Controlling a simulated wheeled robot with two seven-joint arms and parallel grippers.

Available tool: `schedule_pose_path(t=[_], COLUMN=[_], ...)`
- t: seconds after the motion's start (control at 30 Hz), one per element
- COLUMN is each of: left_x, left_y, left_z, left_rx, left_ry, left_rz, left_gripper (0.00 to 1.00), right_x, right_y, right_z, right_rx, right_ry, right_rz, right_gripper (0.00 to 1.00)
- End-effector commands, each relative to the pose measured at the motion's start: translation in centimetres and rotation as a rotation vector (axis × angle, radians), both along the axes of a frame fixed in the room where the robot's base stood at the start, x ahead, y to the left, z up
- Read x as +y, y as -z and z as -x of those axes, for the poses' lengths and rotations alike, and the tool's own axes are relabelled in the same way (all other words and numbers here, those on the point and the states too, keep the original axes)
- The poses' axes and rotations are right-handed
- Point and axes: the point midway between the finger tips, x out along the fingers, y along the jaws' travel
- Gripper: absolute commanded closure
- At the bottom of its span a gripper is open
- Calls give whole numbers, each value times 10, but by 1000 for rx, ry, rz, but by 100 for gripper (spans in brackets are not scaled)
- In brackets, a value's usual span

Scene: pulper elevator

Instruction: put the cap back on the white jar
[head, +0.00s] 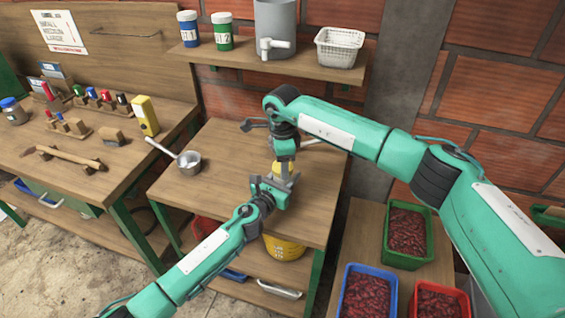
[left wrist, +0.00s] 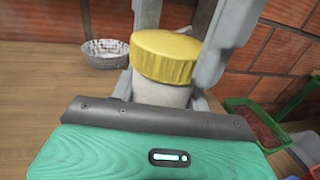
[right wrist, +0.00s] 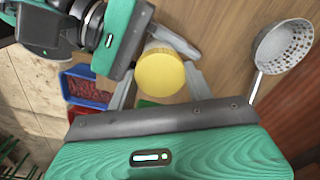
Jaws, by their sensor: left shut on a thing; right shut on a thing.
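The white jar (left wrist: 163,93) stands upright in the left wrist view, between the fingers of my left gripper (head: 281,182), which is shut on it. The yellow cap (left wrist: 165,58) is at the jar's mouth, directly over the white body. I cannot tell whether it is seated or threaded. My right gripper (head: 284,158) comes down from above and is shut on the cap, one finger on each side. The right wrist view shows the cap's round top (right wrist: 160,72) between its fingers. In the head view both grippers mostly hide the jar and cap.
A metal saucepan (head: 189,162) stands left on the small table (head: 222,190). A perforated strainer (right wrist: 284,48) lies close beside the grippers. A shelf (head: 275,58) overhangs behind. Crates of red fruit (head: 407,232) stand to the right. The table's front left is clear.

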Motion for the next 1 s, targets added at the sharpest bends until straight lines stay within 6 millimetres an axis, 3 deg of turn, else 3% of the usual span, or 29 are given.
schedule_pose_path(t=[0.6, 0.8, 0.83, 0.93, 1.0], left_x=[1, 1, 1, 1, 1], left_y=[0, 0, 0, 0, 0], left_z=[0, 0, 0, 0, 0], left_rx=[1, 1, 1, 1, 1], left_ry=[-1, -1, -1, -1, -1], left_rz=[-1, -1, -1, -1, -1], left_gripper=[100, 100, 100, 100, 100], right_x=[1, 1, 1, 1, 1], right_y=[1, 1, 1, 1, 1], right_z=[0, 0, 0, 0, 0], right_rx=[1, 1, 1, 1, 1], right_ry=[974, 1019, 1019, 1018, 1018], right_rz=[0, 0, 0, 0, 0], right_gripper=[75, 75, 42, 23, 23])
